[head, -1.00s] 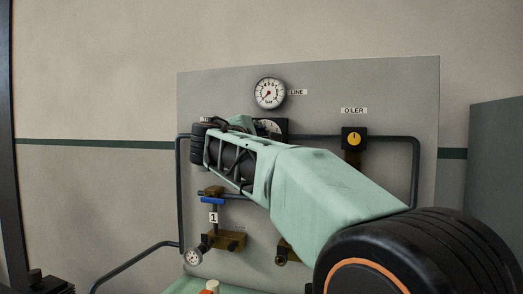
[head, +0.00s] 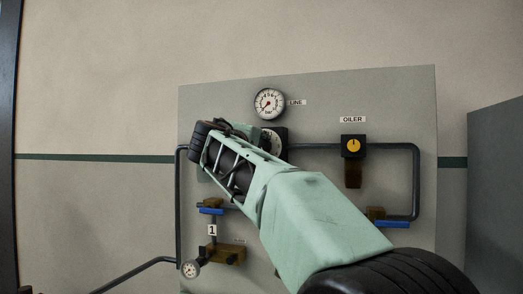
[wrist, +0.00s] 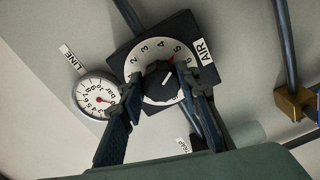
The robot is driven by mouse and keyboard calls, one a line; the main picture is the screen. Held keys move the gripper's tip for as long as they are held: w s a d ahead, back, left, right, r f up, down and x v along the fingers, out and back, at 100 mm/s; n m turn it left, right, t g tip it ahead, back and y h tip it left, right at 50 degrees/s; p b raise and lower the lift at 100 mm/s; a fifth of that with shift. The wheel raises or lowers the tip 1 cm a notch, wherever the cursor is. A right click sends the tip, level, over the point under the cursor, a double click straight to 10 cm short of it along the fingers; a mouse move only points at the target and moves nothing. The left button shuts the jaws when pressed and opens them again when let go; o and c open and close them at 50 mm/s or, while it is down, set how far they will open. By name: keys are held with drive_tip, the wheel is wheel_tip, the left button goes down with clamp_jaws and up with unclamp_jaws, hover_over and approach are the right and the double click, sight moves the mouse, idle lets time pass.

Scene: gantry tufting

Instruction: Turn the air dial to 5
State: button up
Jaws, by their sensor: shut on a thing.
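The air dial shows in the wrist view as a white face (wrist: 155,52) numbered around its rim, on a black square plate beside an AIR label (wrist: 203,52). Its dark centre knob (wrist: 165,83) sits between the fingers of my gripper (wrist: 164,85), which is shut on it. A small red mark shows on the face near the 5. The knob's exact reading is hard to tell, and the fingers cover the lower face. In the head view the dial (head: 282,138) is mostly hidden behind my arm.
The LINE gauge (head: 269,103) is above the dial. The OILER knob (head: 353,146) is to the right. Pipes and blue-handled valves (head: 390,223) are lower on the grey panel (head: 330,90). A grey cabinet (head: 497,190) stands at the right.

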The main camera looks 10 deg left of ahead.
idle(0.3)
drive_tip(key=o, duration=1.2)
drive_tip(key=shift+c, duration=0.2)
drive_tip(key=s+a, duration=0.2)
drive_tip(key=s, duration=1)
drive_tip(key=shift+a, duration=0.15)
drive_tip(key=shift+w, duration=0.1)
